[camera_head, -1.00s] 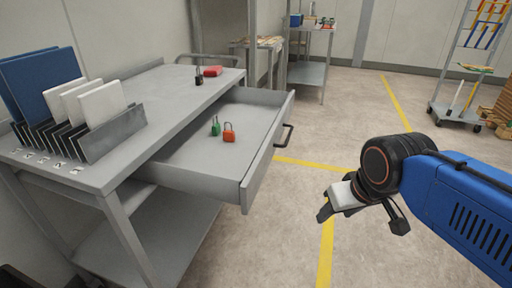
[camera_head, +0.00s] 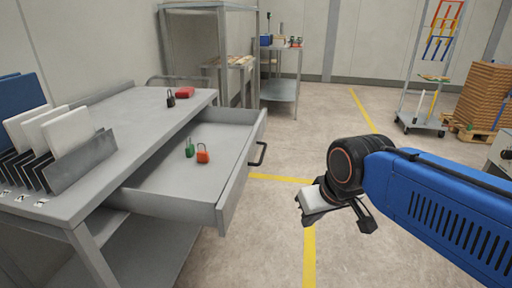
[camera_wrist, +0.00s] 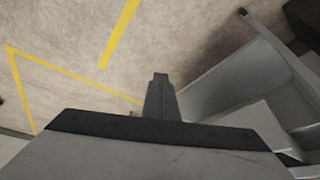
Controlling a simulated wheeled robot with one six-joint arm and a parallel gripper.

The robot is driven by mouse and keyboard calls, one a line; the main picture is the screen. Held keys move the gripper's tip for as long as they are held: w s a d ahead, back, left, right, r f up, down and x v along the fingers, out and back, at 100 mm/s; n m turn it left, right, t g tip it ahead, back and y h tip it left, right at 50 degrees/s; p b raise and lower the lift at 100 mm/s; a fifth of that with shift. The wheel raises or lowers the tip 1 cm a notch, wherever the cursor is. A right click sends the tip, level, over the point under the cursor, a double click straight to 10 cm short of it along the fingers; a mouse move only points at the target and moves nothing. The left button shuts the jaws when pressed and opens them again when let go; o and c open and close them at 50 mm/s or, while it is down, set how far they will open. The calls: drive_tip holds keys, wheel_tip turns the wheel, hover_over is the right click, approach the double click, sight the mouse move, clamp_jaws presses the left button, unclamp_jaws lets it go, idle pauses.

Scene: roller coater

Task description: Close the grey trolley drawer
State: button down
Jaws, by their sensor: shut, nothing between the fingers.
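The grey trolley drawer (camera_head: 226,186) is pulled well out of the trolley (camera_head: 128,130) in the head view. A green padlock and an orange padlock (camera_head: 203,153) lie inside it. Its dark bar handle (camera_head: 258,154) is on the front panel. My gripper (camera_head: 333,222) hangs in free air to the right of the drawer front, apart from the handle, and holds nothing. In the wrist view my gripper's fingers (camera_wrist: 160,98) are together, above the floor. A grey panelled structure at the right of the wrist view is only partly visible, and I cannot tell what it is.
Grey shelving stands behind. The floor with yellow lines (camera_head: 309,250) is clear right of the drawer.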

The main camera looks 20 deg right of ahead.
drive_tip(key=w+r+m+y, duration=0.1)
drive_tip(key=w+r, duration=0.3)
drive_tip(key=w, duration=0.3)
drive_tip(key=w+r+m, duration=0.1)
drive_tip(key=w+r, duration=0.3)
drive_tip(key=w, duration=0.3)
drive_tip(key=m+t+y, duration=0.1)
drive_tip(key=m+t, duration=0.1)
drive_tip(key=m, duration=0.1)
approach(257, 143)
drive_tip(key=x, duration=0.3)
drive_tip(key=d+x, duration=0.1)
drive_tip(key=x, duration=0.1)
drive_tip(key=shift+w+f, duration=0.25)
drive_tip(key=shift+a, duration=0.1)
drive_tip(key=w+a, duration=0.4)
drive_tip(key=a, duration=0.3)
drive_tip(key=w+a, duration=0.4)
drive_tip(key=a, duration=0.4)
drive_tip(key=w+a, duration=0.5)
drive_tip(key=a, duration=0.2)
drive_tip(key=shift+w+a, duration=0.1)
drive_tip(key=shift+a, duration=0.3)
drive_tip(key=shift+w+a, duration=0.15)
drive_tip(key=shift+a, duration=0.05)
drive_tip(key=shift+w+a+r, duration=0.1)
drive_tip(key=shift+a+r+y, duration=0.1)
drive_tip(key=shift+r+y, duration=0.05)
drive_tip(key=shift+y, duration=0.15)
